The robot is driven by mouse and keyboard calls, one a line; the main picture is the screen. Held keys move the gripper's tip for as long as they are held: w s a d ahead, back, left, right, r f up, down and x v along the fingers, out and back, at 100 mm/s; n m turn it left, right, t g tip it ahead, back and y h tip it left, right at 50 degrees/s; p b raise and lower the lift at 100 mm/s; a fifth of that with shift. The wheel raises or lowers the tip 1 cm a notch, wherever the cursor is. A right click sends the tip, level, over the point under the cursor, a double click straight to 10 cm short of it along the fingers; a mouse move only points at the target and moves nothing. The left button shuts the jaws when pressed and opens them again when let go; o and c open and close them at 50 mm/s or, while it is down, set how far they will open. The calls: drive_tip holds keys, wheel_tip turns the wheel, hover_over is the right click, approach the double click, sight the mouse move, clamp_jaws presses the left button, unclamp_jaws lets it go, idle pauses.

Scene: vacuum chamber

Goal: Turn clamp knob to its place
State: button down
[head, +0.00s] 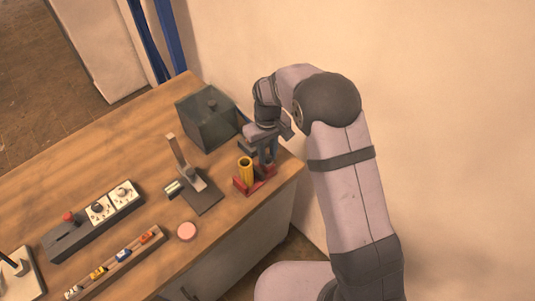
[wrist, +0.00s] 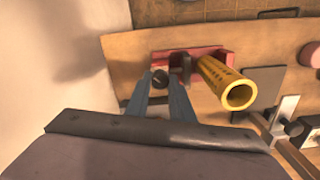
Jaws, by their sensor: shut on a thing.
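The clamp is a red base (head: 262,181) near the right end of the bench, with a yellow tube (head: 245,170) standing upright at its left side. The red base (wrist: 212,56) and the yellow tube (wrist: 228,84) also show in the wrist view, the tube's open end facing the camera. My gripper (head: 269,160) is at the right part of the clamp. In the wrist view, my gripper (wrist: 168,82) has its two fingers on either side of a small dark round knob (wrist: 160,77) and is shut on it. The knob is hidden in the head view.
A dark box with a knob (head: 208,118) stands behind the clamp. A microscope-like stand (head: 190,180) is to the left, with a pink disc (head: 187,231) in front. A switch panel (head: 95,220) and a rail of coloured blocks (head: 118,262) lie further left. The wall is close on the right.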

sight(267, 156)
drive_tip(key=n, duration=0.5)
drive_tip(key=shift+a+r+n, duration=0.1)
drive_tip(key=shift+n, duration=0.3)
drive_tip(key=shift+w, duration=0.1)
drive_tip(key=c, duration=1.5)
unclamp_jaws()
drive_tip(key=shift+c, duration=0.2)
drive_tip(key=shift+r+b, duration=1.45)
drive_tip(key=shift+r, duration=2.2)
